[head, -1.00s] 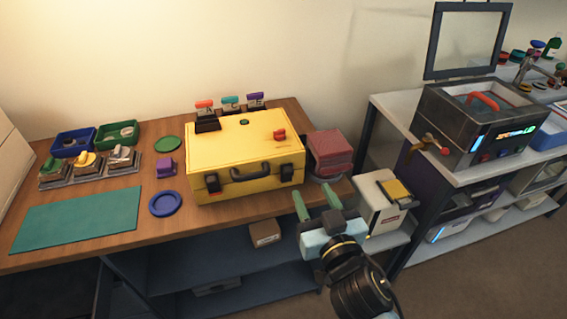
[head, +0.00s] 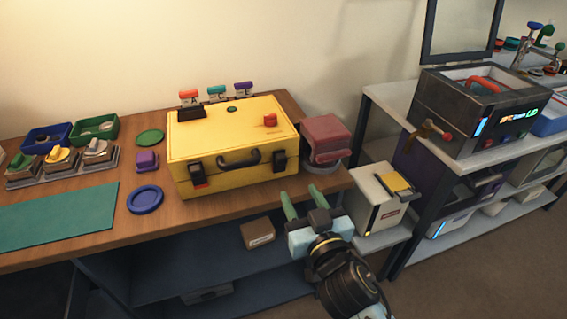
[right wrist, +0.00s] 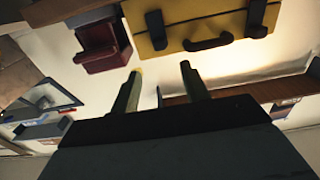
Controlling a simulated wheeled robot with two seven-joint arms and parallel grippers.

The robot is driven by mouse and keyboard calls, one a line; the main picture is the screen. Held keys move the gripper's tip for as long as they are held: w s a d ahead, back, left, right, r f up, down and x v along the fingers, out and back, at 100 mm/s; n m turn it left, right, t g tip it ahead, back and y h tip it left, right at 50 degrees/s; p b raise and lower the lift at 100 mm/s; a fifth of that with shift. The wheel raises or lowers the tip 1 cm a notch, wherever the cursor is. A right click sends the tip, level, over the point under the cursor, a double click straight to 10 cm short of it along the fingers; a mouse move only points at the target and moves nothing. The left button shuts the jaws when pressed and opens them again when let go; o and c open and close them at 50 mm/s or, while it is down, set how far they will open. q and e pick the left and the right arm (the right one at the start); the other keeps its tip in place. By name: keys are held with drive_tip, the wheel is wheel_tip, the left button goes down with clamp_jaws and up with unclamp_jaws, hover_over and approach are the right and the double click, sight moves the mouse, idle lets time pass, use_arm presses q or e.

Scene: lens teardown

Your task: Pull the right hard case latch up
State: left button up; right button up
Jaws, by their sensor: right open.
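The yellow hard case (head: 215,146) lies closed on the wooden bench, its dark handle (head: 240,159) on the front. The right latch (head: 279,160) is a dark piece at the front's right end. The left latch (head: 198,174) is dark with a red patch. My right gripper (head: 303,196) is open and empty, in front of and below the right latch, apart from it. In the right wrist view, the scene is turned over: the case (right wrist: 215,25) is at the top, and the right latch (right wrist: 156,30) is beyond the open fingers (right wrist: 161,70). My left gripper is not in view.
A red block-like device (head: 326,135) stands close to the case's right side. A blue round dish (head: 145,199) and a purple block (head: 147,162) lie to its left. A white box with a yellow top (head: 376,205) stands lower right of the bench.

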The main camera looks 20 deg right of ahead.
sight(283, 162)
drive_tip(key=w, duration=1)
drive_tip(key=shift+w+a, duration=0.1)
drive_tip(key=shift+a, duration=0.05)
drive_tip(key=shift+w, duration=0.65)
drive_tip(key=shift+c, duration=0.2)
drive_tip(key=c, duration=0.7)
drive_tip(key=shift+c, duration=1.2)
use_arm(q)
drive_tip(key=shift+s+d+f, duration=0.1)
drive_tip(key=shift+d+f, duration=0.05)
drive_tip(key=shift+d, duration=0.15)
use_arm(e)
clamp_jaws()
